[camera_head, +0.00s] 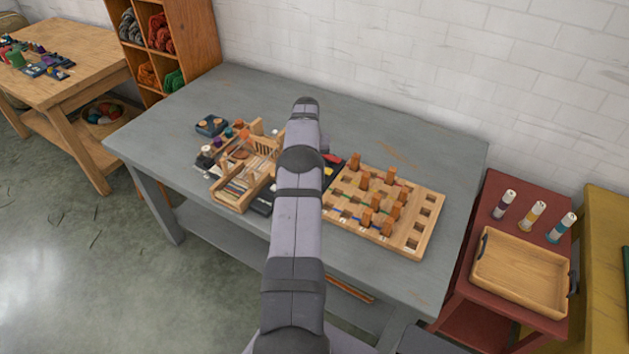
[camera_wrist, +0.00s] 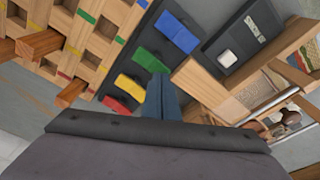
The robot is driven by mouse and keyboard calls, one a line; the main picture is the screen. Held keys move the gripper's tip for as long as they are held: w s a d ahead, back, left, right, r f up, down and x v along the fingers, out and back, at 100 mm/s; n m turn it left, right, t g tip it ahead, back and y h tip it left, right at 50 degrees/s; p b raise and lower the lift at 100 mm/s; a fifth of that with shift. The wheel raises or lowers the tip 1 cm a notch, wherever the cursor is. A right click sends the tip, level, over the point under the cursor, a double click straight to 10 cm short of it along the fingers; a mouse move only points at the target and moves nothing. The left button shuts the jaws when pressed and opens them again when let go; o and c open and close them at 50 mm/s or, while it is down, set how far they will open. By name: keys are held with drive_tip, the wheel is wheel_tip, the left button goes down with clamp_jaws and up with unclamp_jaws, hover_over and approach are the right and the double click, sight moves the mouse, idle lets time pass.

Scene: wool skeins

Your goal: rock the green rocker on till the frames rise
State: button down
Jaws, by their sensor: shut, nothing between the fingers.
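The green rocker (camera_wrist: 150,60) sits on a dark panel in the wrist view, between the blue rocker (camera_wrist: 177,32) and the yellow rocker (camera_wrist: 130,86). The red rocker (camera_wrist: 117,106) is at the row's end. My gripper (camera_wrist: 160,82) is shut and empty, its blue-grey fingertips close to the green rocker's lower edge. I cannot tell whether they touch. In the head view my arm hides the green rocker and the gripper. The small wooden loom (camera_head: 240,180) stands left of my arm; its wood also shows at the wrist view's right. I cannot tell how high its frames stand.
A wooden peg board (camera_head: 425,235) with several upright pegs lies right of the panel. A dark box (camera_wrist: 243,36) with a white button is beside the rockers. Small items crowd the loom's left. The grey table (camera_head: 180,105) is clear at the back and right.

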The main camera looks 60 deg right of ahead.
drive_tip(key=shift+f+b, duration=0.6)
drive_tip(key=shift+f, duration=0.2)
drive_tip(key=shift+r, duration=0.15)
wheel_tip(320, 180, up, 7)
drive_tip(key=p, duration=0.4)
idle(0.7)
idle(0.4)
